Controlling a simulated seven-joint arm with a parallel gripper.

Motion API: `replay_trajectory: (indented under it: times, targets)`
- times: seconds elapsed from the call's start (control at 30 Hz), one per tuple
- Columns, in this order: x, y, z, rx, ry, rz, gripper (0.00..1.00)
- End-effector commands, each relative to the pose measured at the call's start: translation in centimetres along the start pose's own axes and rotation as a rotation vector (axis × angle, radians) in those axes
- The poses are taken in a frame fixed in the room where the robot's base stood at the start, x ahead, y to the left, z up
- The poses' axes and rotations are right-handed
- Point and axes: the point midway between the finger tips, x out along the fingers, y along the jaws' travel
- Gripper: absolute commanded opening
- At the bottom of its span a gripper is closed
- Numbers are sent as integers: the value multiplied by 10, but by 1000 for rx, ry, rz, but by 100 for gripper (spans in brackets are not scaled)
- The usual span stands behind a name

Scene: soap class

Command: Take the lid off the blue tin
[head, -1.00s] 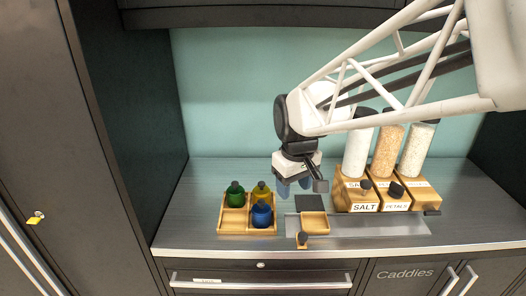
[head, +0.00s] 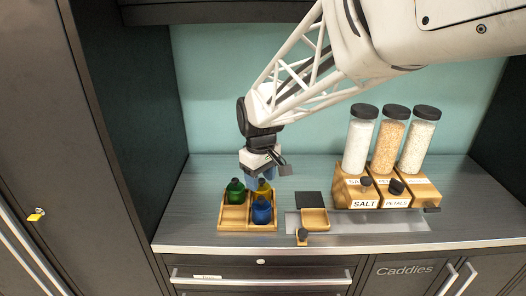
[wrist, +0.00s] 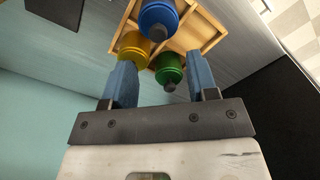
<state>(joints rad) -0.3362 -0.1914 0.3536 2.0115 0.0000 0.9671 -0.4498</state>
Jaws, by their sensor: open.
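The blue tin (head: 262,214) stands upright in the front right compartment of a wooden tray (head: 233,226), with a dark knob on top. It also shows at the top of the wrist view (wrist: 158,14). My gripper (head: 262,178) is open and empty, above the back right of the tray, behind the blue tin. In the wrist view, its blue fingers (wrist: 161,76) point toward the tray, with the green tin (wrist: 171,68) and yellow tin (wrist: 131,48) showing between them and the blue tin beyond.
The yellow tin (head: 265,190) is just under my gripper and partly covered. The green tin (head: 235,194) stands back left in the tray; the front left compartment is empty. Labelled wooden dispensers with tall jars (head: 385,150) stand farther right.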

Motion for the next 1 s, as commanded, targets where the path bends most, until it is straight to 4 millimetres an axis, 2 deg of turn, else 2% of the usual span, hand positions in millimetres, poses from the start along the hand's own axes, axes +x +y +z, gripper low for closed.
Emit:
replay_trajectory:
  times: [0.23, 0.73, 1.0]
  targets:
    - [19, 0, 0, 0, -1, -1, 53]
    - [27, 0, 1, 1, -2, -1, 53]
    - [55, 3, 0, 1, -2, -1, 53]
